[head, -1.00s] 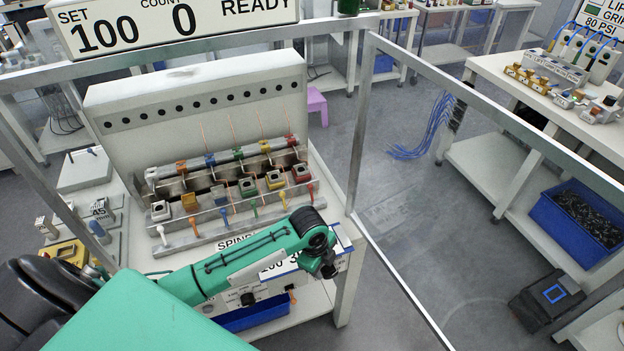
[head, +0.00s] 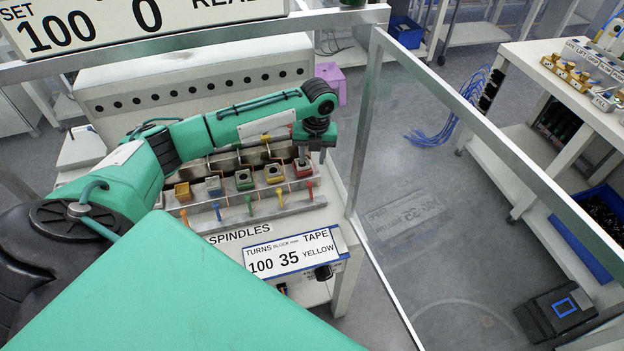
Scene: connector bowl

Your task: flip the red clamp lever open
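The red clamp lever (head: 310,190) is a small red handle at the right end of the row of coloured levers on the winding machine. It stands at the front of the rail, just before the red-based block (head: 303,171). My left gripper (head: 312,146) is dark, small and pointed down, over or just behind the red block and above the lever in the picture. It looks apart from the lever. Its fingertips are too small and dark to tell open from shut. My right gripper is not in view.
Yellow (head: 280,197), green (head: 249,205) and blue (head: 216,210) levers stand left of the red one. My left arm covers much of the machine. A metal frame post (head: 364,130) rises close to the right of the gripper. A turns sign (head: 292,254) hangs in front.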

